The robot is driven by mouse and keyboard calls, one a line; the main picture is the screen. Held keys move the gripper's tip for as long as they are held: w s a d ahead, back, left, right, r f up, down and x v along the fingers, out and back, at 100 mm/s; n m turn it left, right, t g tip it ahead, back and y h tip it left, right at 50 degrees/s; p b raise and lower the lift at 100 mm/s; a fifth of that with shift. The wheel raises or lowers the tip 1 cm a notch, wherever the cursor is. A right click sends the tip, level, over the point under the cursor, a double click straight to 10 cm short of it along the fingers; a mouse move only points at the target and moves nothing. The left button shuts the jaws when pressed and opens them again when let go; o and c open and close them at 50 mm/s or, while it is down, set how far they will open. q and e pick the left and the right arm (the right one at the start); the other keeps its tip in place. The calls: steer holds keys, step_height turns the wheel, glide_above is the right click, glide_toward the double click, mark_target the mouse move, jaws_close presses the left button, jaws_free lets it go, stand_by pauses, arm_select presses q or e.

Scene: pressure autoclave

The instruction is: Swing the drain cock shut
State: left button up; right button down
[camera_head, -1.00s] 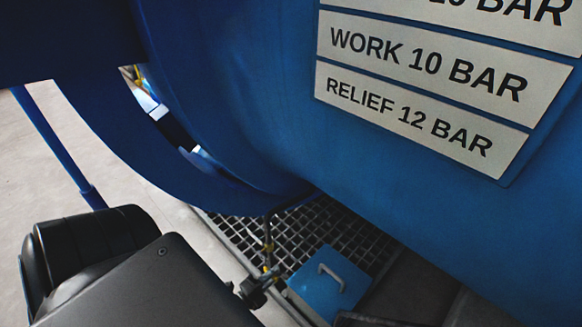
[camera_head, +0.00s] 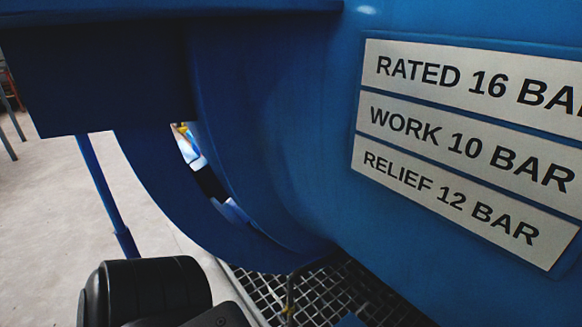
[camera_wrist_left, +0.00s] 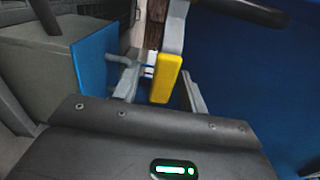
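The drain cock's yellow lever grip (camera_wrist_left: 165,80) shows in the left wrist view, hanging below a grey pipe or stem (camera_wrist_left: 175,25). My left gripper (camera_wrist_left: 160,82) has one finger on each side of the yellow grip, with visible gaps, so it looks open around it. In the head view, the thin drain pipe (camera_head: 290,290) comes down below the blue vessel at the bottom edge; the lever itself is cut off there. My left arm (camera_head: 150,290) shows at the lower left, its gripper out of frame. My right gripper is in neither view.
The large blue vessel (camera_head: 310,150) with pressure plates (camera_head: 460,150) fills the upper right. A metal grating (camera_head: 255,290) lies below. A blue leg (camera_head: 105,195) stands at left on pale floor.

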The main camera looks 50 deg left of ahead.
arm_select(q)
steer(key=s+p, duration=0.1)
steer(key=s, duration=1)
steer(key=shift+d, duration=0.2)
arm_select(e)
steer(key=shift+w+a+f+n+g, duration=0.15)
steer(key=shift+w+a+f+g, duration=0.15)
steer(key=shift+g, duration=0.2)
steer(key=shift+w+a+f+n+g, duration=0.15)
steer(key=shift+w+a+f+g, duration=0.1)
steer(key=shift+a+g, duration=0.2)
arm_select(q)
steer(key=shift+w, duration=0.1)
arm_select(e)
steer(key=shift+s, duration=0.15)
